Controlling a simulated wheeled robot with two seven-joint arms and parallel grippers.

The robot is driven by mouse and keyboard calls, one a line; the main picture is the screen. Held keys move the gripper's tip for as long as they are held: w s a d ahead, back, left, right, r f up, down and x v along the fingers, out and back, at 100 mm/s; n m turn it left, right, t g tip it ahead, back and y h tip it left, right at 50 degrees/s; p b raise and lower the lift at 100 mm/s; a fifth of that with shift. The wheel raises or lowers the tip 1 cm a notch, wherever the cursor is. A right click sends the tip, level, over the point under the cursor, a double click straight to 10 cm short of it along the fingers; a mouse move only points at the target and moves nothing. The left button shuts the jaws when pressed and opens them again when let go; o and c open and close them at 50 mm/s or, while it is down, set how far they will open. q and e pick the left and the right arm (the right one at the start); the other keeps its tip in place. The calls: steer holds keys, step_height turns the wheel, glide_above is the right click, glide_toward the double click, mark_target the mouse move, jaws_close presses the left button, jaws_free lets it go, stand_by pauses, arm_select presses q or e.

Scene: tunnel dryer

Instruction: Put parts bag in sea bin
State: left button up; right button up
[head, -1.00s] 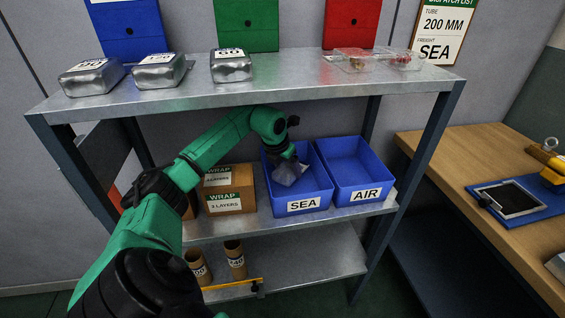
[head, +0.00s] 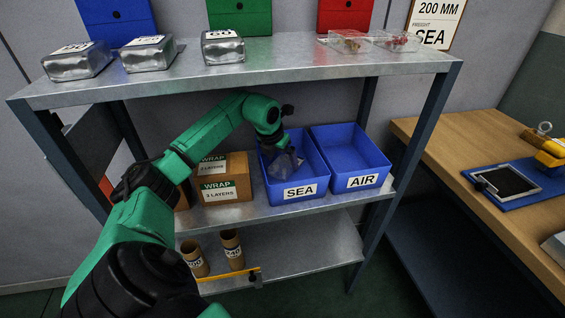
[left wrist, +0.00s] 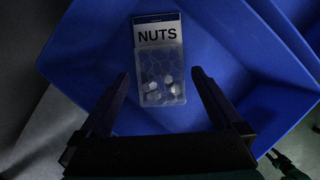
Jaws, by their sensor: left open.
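The parts bag (left wrist: 162,75), a clear bag with a "NUTS" label and several metal nuts, lies inside the blue sea bin (left wrist: 85,45) in the left wrist view. In the head view the bag (head: 284,163) shows partly below my left gripper, inside the bin marked SEA (head: 300,191). My left gripper (left wrist: 160,82) is open, with its fingers apart on either side of the bag's lower end. A gap shows between each finger and the bag. In the head view my left gripper (head: 283,148) reaches down into the sea bin. My right gripper is not in view.
A blue bin marked AIR (head: 362,181) stands right of the sea bin. Brown wrap boxes (head: 224,190) stand to its left. The upper metal shelf (head: 290,68) hangs over the arm and holds foil packs and clear bags. A wooden bench (head: 450,160) is at right.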

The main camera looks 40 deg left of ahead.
arm_select(q)
steer(key=v, duration=0.5)
steer(key=shift+s+d+r, duration=0.15)
steer(key=shift+s+r, duration=0.05)
steer(key=shift+r, duration=0.15)
